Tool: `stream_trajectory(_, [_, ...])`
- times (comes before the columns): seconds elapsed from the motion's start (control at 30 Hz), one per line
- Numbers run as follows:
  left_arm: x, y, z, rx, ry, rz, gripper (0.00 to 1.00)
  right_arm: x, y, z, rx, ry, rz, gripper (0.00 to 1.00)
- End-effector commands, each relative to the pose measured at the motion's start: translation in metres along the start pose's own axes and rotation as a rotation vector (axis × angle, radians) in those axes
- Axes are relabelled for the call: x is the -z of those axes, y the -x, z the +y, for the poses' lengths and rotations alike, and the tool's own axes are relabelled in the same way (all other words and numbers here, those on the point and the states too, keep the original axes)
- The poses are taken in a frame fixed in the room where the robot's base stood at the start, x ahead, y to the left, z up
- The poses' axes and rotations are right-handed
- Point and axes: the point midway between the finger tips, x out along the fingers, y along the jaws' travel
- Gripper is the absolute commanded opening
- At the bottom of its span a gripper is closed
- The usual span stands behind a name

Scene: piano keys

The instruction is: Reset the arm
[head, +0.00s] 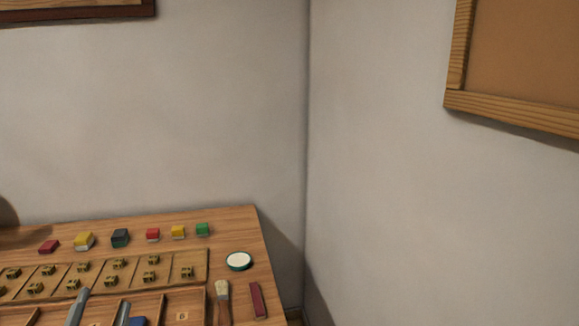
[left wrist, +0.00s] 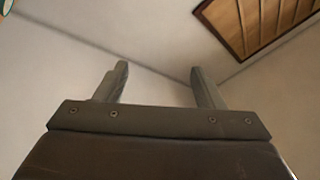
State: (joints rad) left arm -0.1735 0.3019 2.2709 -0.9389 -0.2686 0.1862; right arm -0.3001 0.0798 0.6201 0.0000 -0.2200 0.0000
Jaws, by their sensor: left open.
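My left gripper (head: 104,299) shows at the bottom left of the head view, its two grey fingers apart in front of the wooden table (head: 262,300). In the left wrist view the left gripper (left wrist: 159,68) is open, with nothing between its fingers and bare wall behind them. My right gripper is in neither view. The left arm behind the fingers is cut off by the frame's lower edge in the head view.
A wooden tray (head: 199,256) holds several small brass-coloured pieces. Several coloured blocks, including a green one (head: 202,229), line the table's back. A round white-topped tin (head: 239,260), a brush (head: 222,291) and a dark red bar (head: 257,299) lie at right. Walls meet behind.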

Motion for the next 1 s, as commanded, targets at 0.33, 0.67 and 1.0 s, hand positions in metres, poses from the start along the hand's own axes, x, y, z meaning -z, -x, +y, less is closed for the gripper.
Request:
stream_trajectory(0.33, [-0.11, 0.119, 0.051, -0.203, 0.348, -0.768, 0.62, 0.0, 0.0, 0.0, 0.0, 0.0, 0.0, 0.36])
stream_trajectory(0.67, [-0.115, 0.263, 0.107, -0.565, 0.535, -1.311, 0.62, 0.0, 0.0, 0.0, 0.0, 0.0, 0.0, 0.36])
stream_trajectory(1.0, [-0.12, 0.326, 0.152, -0.766, 0.585, -1.512, 0.62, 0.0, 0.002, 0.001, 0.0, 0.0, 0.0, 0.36])
